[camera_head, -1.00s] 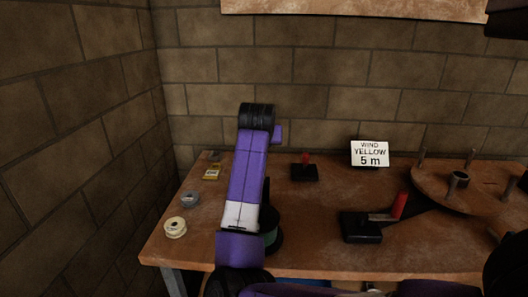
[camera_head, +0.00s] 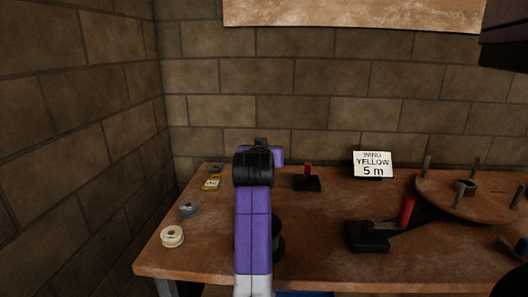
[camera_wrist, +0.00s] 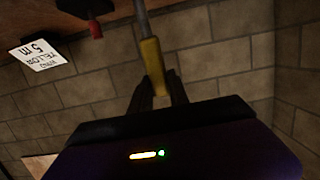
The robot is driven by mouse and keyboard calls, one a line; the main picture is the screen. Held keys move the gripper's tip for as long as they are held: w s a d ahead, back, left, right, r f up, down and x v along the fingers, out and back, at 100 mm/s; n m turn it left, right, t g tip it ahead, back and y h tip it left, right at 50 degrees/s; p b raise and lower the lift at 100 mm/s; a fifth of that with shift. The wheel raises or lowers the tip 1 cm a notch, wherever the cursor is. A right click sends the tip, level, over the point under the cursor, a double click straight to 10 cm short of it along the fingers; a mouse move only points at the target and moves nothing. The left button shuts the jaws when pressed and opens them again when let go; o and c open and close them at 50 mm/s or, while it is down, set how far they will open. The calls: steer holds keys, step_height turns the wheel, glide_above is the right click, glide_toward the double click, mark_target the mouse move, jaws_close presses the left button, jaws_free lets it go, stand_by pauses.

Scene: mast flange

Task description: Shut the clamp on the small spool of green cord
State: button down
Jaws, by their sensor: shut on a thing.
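The small spool with green cord (camera_head: 277,237) stands on the bench, mostly hidden behind my arm in the head view; only its dark right edge and a little green show. In the wrist view my gripper (camera_wrist: 160,82) is shut on the yellow grip (camera_wrist: 153,62) of a grey rod (camera_wrist: 142,18). The rod runs out of the top of that view, so what it joins is hidden. My gripper is hidden behind my own arm in the head view. I cannot see the clamp's jaws or whether they touch the spool.
Right of the spool is a black block (camera_head: 368,237) with a red handle (camera_head: 406,210). A smaller red-handled block (camera_head: 307,182) and a sign, "WIND YELLOW 5 m" (camera_head: 373,164), stand behind. A round pegged board (camera_head: 450,202) is at right.

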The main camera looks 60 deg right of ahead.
steer(key=c, duration=1.2)
jaws_free()
steer(key=shift+c, duration=0.2)
steer(key=shift+a, duration=0.1)
steer(key=v, duration=0.7)
steer(key=shift+a, duration=0.3)
steer(key=shift+s+r, duration=0.1)
